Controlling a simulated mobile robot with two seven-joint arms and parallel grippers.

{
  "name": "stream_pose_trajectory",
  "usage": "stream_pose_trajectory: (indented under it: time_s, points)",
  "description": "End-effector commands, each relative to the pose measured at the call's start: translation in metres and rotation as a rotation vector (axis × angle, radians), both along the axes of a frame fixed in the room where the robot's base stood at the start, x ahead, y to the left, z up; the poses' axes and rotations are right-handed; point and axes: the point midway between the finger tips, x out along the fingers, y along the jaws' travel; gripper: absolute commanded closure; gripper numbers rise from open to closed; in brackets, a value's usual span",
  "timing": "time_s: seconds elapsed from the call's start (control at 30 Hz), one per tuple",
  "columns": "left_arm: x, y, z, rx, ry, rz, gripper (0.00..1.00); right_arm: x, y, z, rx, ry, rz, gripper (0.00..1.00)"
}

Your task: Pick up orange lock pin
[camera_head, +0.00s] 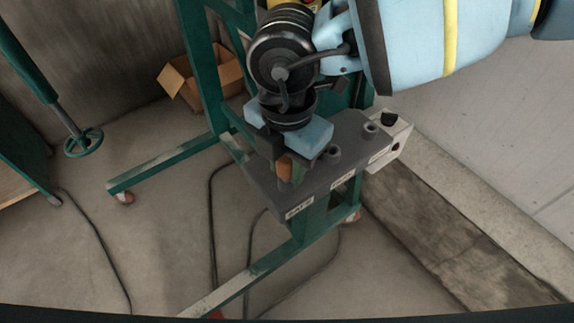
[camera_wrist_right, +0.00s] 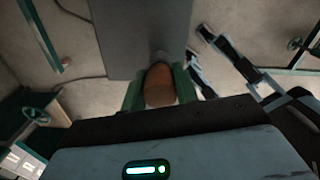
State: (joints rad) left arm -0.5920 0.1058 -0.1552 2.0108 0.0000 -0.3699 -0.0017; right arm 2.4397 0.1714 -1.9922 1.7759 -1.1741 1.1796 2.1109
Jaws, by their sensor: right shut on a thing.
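The orange lock pin (camera_head: 284,168) is at the left front of a dark grey shelf (camera_head: 330,175) on a green stand. My right gripper (camera_head: 285,167) comes down from above and is shut on the pin. In the right wrist view the pin's rounded orange-brown top (camera_wrist_right: 159,85) sits between the two green fingers of my right gripper (camera_wrist_right: 159,90). The pin's lower end is hard to make out, so I cannot tell whether it is still seated in the shelf. My left gripper is not in view.
Grey sockets (camera_head: 332,154) stand on the shelf. A white box with a black knob (camera_head: 389,140) is at its right end. An open cardboard box (camera_head: 203,78) is on the floor behind. Dark cables (camera_head: 212,230) lie on the floor. A concrete ledge (camera_head: 450,230) runs at the right.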

Motion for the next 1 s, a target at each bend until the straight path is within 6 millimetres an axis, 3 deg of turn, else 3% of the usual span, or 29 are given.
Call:
stream_pose_trajectory:
  time_s: [0.13, 0.7, 1.0]
  points:
    - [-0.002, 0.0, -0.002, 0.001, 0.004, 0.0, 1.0, 0.001, 0.0, 0.023, 0.005, -0.002, 0.0, 0.94]
    - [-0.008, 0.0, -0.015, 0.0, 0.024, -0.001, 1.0, -0.082, -0.088, 0.03, 0.002, 0.001, 0.001, 0.94]
    - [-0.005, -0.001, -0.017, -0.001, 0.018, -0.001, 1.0, -0.107, -0.113, 0.034, 0.002, -0.001, 0.001, 0.94]
